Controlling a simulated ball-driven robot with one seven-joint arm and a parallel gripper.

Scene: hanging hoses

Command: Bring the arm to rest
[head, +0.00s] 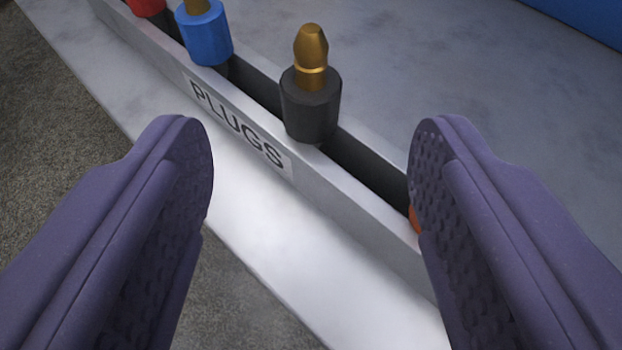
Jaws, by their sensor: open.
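My gripper (311,150) has two purple padded fingers, spread wide apart with nothing between them. In the view, the fingers frame a metal rail (367,222) labelled PLUGS. A black plug (311,108) with a brass tip stands upright in the rail, beyond and between the fingertips. It appears apart from both fingers. The rest of the arm is out of view.
A blue plug (205,35) and a red plug (147,6) stand farther along the rail at the upper left. An orange thing (414,220) is mostly hidden behind the right finger. A blue surface (585,18) shows at the upper right. Grey floor (50,110) lies at the left.

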